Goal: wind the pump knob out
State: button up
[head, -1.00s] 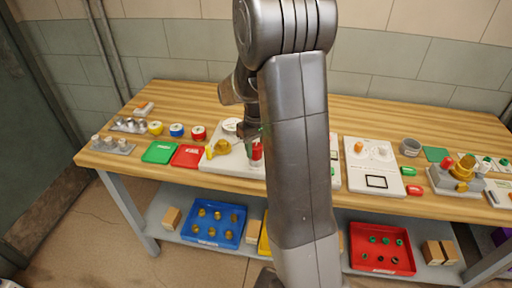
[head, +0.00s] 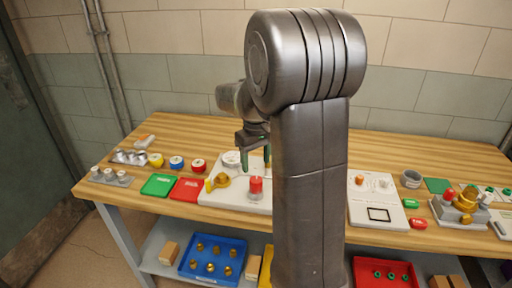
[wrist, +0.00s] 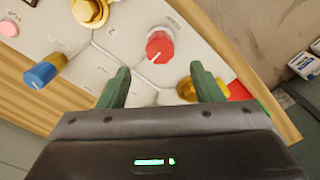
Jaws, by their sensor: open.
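A white panel (head: 240,199) lies on the bench and carries a red knob (head: 256,186), a brass fitting (head: 222,181) and a white round part (head: 231,159). In the wrist view the red knob (wrist: 159,46) has a white pointer line and stands on the panel (wrist: 125,55) beyond my fingertips. A blue knob (wrist: 41,74) and brass fittings (wrist: 90,12) are nearby. The labels are too small to read, so I cannot tell which knob is the pump's. My gripper (head: 254,158) is open and empty above the panel; it also shows in the wrist view (wrist: 161,85).
Red (head: 186,190) and green (head: 159,185) pads lie left of the panel. Another white panel (head: 378,200) and a grey block with brass parts (head: 461,207) stand to the right. Bins, including a blue one (head: 212,259), sit on the lower shelf. The bench's back strip is clear.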

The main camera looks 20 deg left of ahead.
aim_at(256, 179)
notch_tip(256, 179, up, 6)
jog(key=shift+f, duration=0.25)
dwell(0.4)
notch_tip(256, 179, down, 14)
jog(key=shift+p, duration=0.35)
jog(key=shift+r, duration=0.1)
dwell(0.3)
